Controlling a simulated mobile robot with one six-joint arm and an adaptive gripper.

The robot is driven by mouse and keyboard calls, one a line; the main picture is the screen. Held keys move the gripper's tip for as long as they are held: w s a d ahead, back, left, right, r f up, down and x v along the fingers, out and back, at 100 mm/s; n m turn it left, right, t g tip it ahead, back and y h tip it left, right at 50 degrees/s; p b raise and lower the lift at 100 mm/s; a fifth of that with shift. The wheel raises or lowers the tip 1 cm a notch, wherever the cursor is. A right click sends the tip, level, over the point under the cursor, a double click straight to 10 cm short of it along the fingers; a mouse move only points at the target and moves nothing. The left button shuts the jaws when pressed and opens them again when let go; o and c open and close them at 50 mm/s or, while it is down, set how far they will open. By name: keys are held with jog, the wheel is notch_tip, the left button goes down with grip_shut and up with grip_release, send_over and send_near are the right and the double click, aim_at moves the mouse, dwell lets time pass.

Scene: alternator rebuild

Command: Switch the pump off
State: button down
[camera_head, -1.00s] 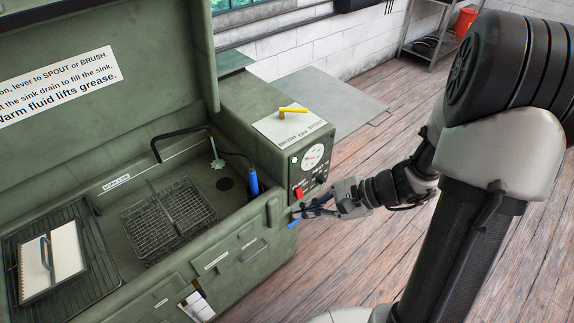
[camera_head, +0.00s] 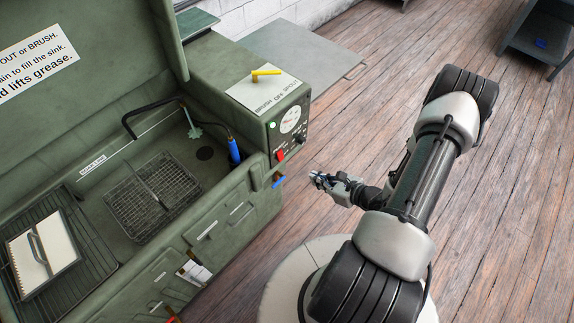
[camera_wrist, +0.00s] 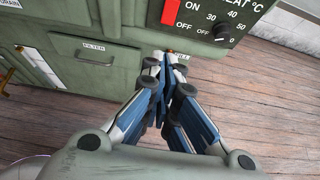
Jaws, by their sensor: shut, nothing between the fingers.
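The red switch (camera_head: 281,156) is on the front panel of the green parts washer, at the panel's lower left. In the wrist view the red switch (camera_wrist: 171,12) is at the top edge, cut off, beside ON and OFF marks. Its label is too small to read in the head view. A small green lamp (camera_head: 272,125) glows above it. My gripper (camera_head: 318,180) is right of and below the panel in the head view, apart from the switch. In the wrist view my gripper (camera_wrist: 161,70) has its fingers together and empty, pointing at the washer front below the switch.
A black heat knob (camera_wrist: 222,32) is right of the switch. A blue lever (camera_head: 278,182) juts out below the panel. A yellow selector lever (camera_head: 266,73) is on top. The open sink (camera_head: 206,180) lies left. Wooden floor (camera_head: 400,60) around my arm is clear.

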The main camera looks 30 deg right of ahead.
aim_at(280, 155)
jog(key=r+b+x, duration=0.1)
jog(key=b+x, duration=0.2)
jog(key=x, duration=1.1)
jog(key=shift+w, duration=0.3)
jog(key=shift+s, duration=0.15)
